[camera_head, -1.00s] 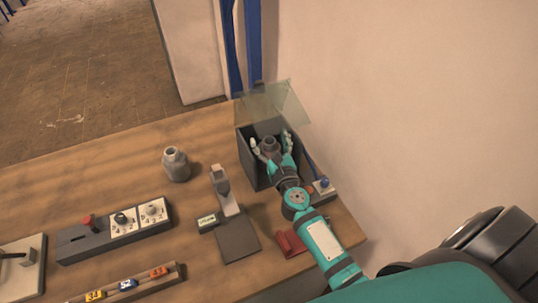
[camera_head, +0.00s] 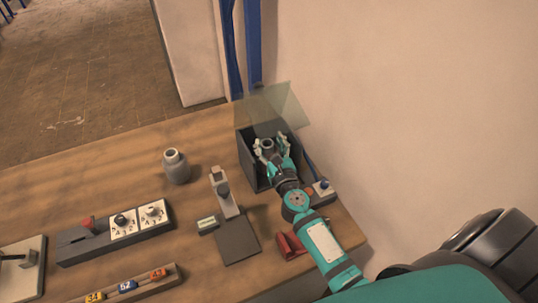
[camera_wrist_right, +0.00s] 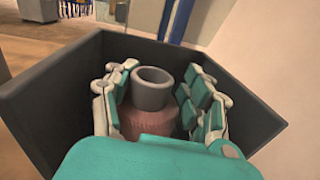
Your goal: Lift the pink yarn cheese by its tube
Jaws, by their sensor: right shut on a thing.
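The pink yarn cheese (camera_wrist_right: 150,120) stands upright in a dark open box, and its grey tube (camera_wrist_right: 152,88) sticks up from its top. In the head view the tube (camera_head: 267,145) shows between the fingers, while the pink body is mostly hidden. My right gripper (camera_head: 271,147) reaches into the box with its teal and white fingers on both sides of the cheese. It is shut on it, as the right wrist view (camera_wrist_right: 158,90) also shows. The exact contact points are partly hidden. My left gripper is not in view.
The dark box (camera_head: 246,160) has walls close around the hand and a raised clear lid (camera_head: 270,105). A grey bottle-shaped piece (camera_head: 176,168) stands on the table to the left. A scale-like device (camera_head: 238,240), a control box (camera_head: 115,232) and a red object (camera_head: 290,245) are nearby.

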